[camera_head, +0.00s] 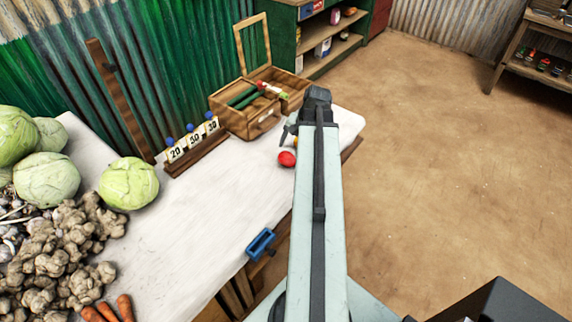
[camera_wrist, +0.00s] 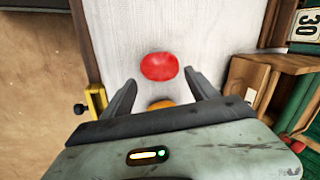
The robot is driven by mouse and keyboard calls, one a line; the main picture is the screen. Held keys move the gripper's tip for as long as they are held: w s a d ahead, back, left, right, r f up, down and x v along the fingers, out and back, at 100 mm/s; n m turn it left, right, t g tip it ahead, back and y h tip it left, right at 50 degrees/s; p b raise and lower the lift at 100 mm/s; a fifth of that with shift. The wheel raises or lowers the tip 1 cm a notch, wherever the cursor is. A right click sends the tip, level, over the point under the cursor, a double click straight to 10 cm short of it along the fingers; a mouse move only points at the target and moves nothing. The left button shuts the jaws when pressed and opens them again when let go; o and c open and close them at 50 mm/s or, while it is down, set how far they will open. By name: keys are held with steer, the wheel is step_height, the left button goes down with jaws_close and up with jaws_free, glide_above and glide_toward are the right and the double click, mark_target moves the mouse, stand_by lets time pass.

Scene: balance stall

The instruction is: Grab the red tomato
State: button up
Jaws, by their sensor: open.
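The red tomato (camera_head: 287,159) lies on the white tabletop, just left of my arm in the head view. In the wrist view the tomato (camera_wrist: 159,66) sits just beyond my fingertips, roughly centred between their lines. My gripper (camera_wrist: 162,88) is open, with its two dark fingers apart and nothing held. An orange round thing (camera_wrist: 161,104) shows between the fingers, partly hidden by the gripper body. In the head view my gripper is mostly hidden behind my arm, near the tomato.
A wooden box (camera_head: 232,116) with an open lid stands beyond the tomato. Number cards (camera_head: 194,142) stand in a wooden holder to its left. Cabbages (camera_head: 128,184) and ginger (camera_head: 62,240) fill the table's left. Open floor lies right.

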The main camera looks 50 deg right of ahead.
mark_target(289, 155)
steer(key=b+x, duration=0.5)
steer(key=shift+a+f, duration=0.2)
steer(key=shift+r, duration=0.2)
steer(key=c, duration=1.1)
steer(key=shift+o, duration=0.2)
steer(key=shift+r+p, duration=0.1)
steer(key=shift+p, duration=0.2)
